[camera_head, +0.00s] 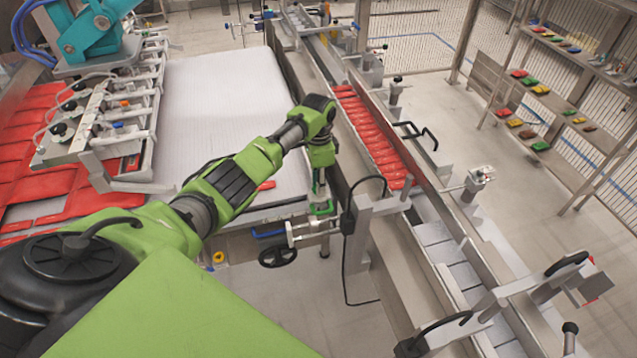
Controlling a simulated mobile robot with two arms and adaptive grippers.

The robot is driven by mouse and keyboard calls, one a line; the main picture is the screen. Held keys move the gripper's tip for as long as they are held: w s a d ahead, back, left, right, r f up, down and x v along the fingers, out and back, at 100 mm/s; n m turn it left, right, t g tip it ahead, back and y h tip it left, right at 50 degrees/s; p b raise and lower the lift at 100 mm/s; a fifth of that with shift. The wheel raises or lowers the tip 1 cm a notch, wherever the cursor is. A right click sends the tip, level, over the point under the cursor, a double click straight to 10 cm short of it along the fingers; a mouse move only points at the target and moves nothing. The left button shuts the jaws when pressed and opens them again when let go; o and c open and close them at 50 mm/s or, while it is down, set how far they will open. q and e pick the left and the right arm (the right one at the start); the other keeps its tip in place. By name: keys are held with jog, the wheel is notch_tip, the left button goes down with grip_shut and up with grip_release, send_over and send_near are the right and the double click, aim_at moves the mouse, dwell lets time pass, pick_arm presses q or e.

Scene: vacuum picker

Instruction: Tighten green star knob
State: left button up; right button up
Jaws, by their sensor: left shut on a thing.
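My left arm reaches from the lower left across the white conveyor belt's front corner. My left gripper (319,187) points down beside the conveyor's right frame. It is shut on a small green part (323,209) at the top of a metal bracket, which seems to be the green star knob. My wrist and fingers hide most of it, so its star shape and how far it is turned cannot be told. My right gripper is out of view.
A white conveyor belt (215,90) carries red packs at left under a teal-armed vacuum picker (95,28). A rail lane with red packs (368,130) runs at right. A black handwheel (277,257) and a cable loop (350,222) sit near the gripper. Floor is open beyond the lane.

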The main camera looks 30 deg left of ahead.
pick_arm(q)
jog(key=shift+r, duration=0.1)
jog(key=o, duration=1.1)
notch_tip(320, 180, up, 12)
